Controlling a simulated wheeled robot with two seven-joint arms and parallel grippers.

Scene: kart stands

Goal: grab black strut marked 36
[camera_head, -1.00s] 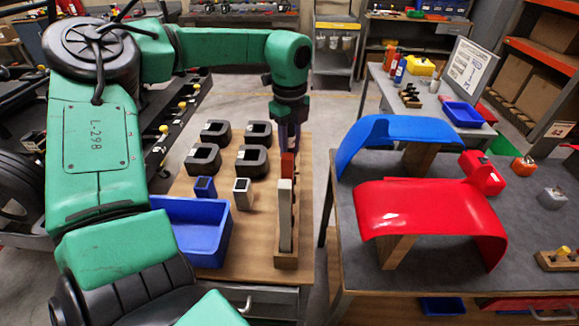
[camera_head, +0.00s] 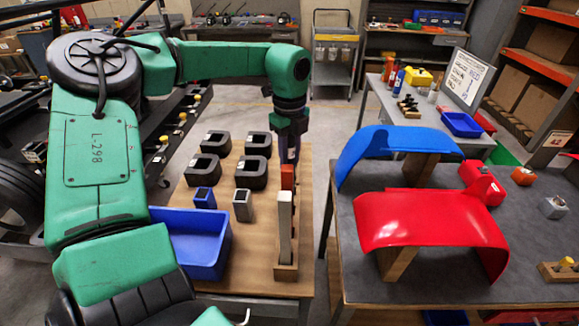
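A narrow wooden rack (camera_head: 286,272) stands at the right side of the wooden table, holding upright bars in a row. A pale grey strut (camera_head: 284,228) is nearest, with a red strut (camera_head: 287,177) behind it. I cannot make out a black strut or the number 36; the far end of the row is hidden. My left gripper (camera_head: 289,153) points down at the far end of the row, behind the red strut. A dark bluish part shows below its wrist, and I cannot tell whether it is fingers or a held strut. My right gripper is not in view.
Several black hollow blocks (camera_head: 201,168), a small blue block (camera_head: 204,198), a small grey block (camera_head: 242,204) and a blue bin (camera_head: 192,238) share the table. A grey table (camera_head: 345,268) on the right carries a red panel (camera_head: 430,218) and a blue panel (camera_head: 398,142). A floor gap separates the tables.

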